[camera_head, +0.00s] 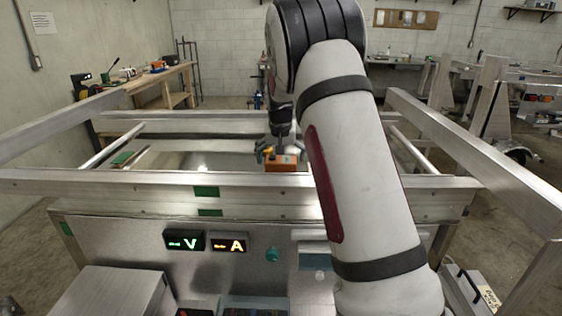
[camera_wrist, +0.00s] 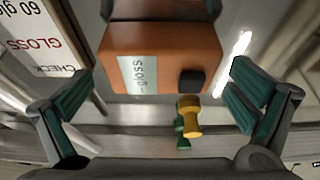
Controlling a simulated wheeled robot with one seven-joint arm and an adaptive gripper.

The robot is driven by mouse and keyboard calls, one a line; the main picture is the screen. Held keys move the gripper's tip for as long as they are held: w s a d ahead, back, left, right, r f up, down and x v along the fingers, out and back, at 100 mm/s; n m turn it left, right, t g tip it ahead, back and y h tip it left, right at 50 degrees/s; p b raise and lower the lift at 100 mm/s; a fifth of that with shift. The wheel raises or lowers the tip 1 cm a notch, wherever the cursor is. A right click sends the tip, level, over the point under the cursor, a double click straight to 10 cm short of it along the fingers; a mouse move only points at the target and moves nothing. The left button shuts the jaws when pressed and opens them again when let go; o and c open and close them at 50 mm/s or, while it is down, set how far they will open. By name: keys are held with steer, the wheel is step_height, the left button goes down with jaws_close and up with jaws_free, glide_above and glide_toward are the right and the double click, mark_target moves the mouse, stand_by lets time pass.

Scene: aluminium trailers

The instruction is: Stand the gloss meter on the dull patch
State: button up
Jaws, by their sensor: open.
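The gloss meter, an orange box, sits on the metal floor inside the trailer frame in the head view (camera_head: 281,164). In the head view my gripper (camera_head: 279,150) is at the meter, partly hidden by my arm.
A printed card (camera_wrist: 38,42) reading "GLOSS CHECK" lies left of the meter in the wrist view. A yellow knobbed part (camera_wrist: 188,116) stands near the meter, between the fingers. Aluminium rails (camera_head: 240,180) surround the work area. A wooden bench (camera_head: 155,78) stands behind left.

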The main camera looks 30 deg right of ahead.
steer(key=v, duration=1.1)
steer(key=s+a+r+n+y, duration=0.1)
steer(key=s+a+r, duration=0.4)
steer(key=s+a, duration=0.25)
steer(key=s+a+f+n, duration=0.1)
steer(key=s+a, duration=0.3)
steer(key=s, duration=0.5)
steer(key=s+a+f+n+t+y, duration=0.1)
steer(key=s+a+n, duration=0.2)
steer(key=s, duration=0.6)
steer(key=s+a+f+n, duration=0.1)
steer(key=s+a, duration=0.6)
steer(key=s, duration=0.3)
steer(key=shift+f+n+y+b, duration=0.3)
steer(key=shift+f+n+b, duration=0.05)
steer(key=shift+n+b, duration=0.05)
